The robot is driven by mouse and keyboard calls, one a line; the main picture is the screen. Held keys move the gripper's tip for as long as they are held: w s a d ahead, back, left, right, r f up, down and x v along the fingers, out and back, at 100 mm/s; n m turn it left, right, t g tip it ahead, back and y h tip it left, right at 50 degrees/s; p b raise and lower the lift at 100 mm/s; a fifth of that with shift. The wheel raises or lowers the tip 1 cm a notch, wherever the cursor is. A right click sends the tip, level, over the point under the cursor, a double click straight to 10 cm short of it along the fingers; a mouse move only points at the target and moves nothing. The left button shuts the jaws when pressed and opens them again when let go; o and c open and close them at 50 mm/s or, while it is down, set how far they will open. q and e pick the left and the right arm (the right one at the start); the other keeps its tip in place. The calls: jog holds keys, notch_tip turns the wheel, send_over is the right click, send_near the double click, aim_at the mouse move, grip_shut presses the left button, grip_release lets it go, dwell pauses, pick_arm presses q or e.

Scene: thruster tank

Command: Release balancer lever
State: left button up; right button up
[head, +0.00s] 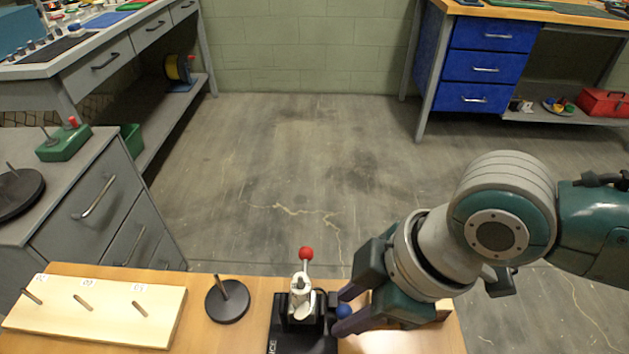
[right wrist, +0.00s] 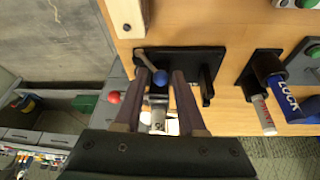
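The balancer device stands on the wooden table at the bottom of the head view. It has a black base (head: 305,345), a pale metal body (head: 301,300) and an upright lever with a red ball knob (head: 306,254). A second, blue ball knob (head: 343,311) is on its right side. My right gripper (head: 344,308) has its two fingers on either side of the blue knob. In the right wrist view the blue knob (right wrist: 160,77) on its metal arm sits between the open fingers, with a small gap visible. The red knob (right wrist: 113,97) is left of the fingers. My left gripper is not in view.
A pale board with several pegs (head: 100,310) and a black disc with a peg (head: 228,302) lie left of the device. A wooden block (right wrist: 127,18) is close to my right gripper. A blue part marked LOCK (right wrist: 287,98) stands farther right in the wrist view.

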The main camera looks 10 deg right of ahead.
grip_shut()
jog(key=shift+d, duration=0.1)
dwell(1.0)
